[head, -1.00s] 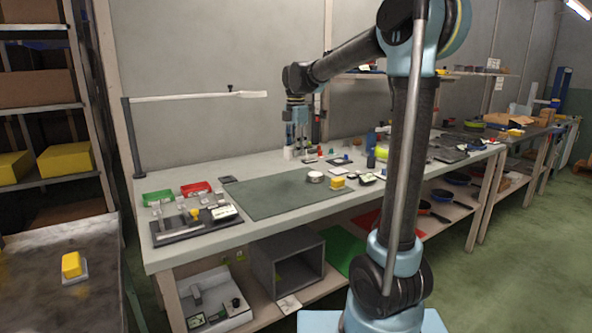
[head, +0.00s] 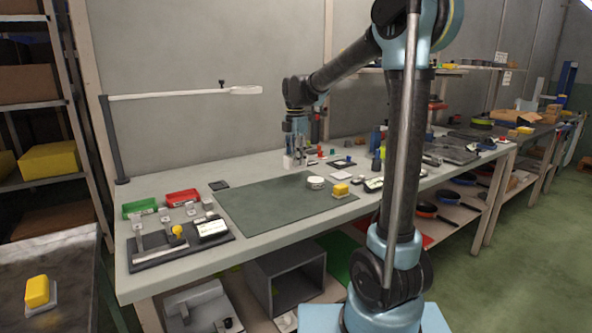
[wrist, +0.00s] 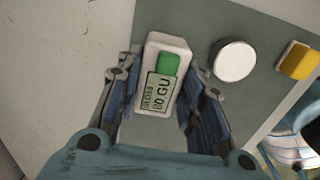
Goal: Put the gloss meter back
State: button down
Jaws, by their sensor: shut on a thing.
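The gloss meter (wrist: 167,68) is a small white block with a green panel and a label reading "GLOSS 80 GU". My gripper (wrist: 160,85) is shut on it, with a finger along each side in the wrist view. In the head view my gripper (head: 296,158) hangs near the back edge of the green mat (head: 265,205), with the pale meter (head: 289,162) between its fingers. Whether the meter touches the surface below cannot be told.
A white round puck (head: 316,182) and a yellow block (head: 341,190) stand on the mat, right of my gripper. A dark fixture board (head: 180,246), green bin (head: 139,207) and red bin (head: 183,197) are at the left. Small items crowd the bench to the right.

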jog(key=shift+s+f, duration=0.1)
jog(key=shift+f, duration=2)
jog(key=c, duration=1.1)
grip_release()
jog(key=shift+a, duration=0.1)
notch_tip(320, 180, up, 12)
jog(key=shift+r, duration=0.1)
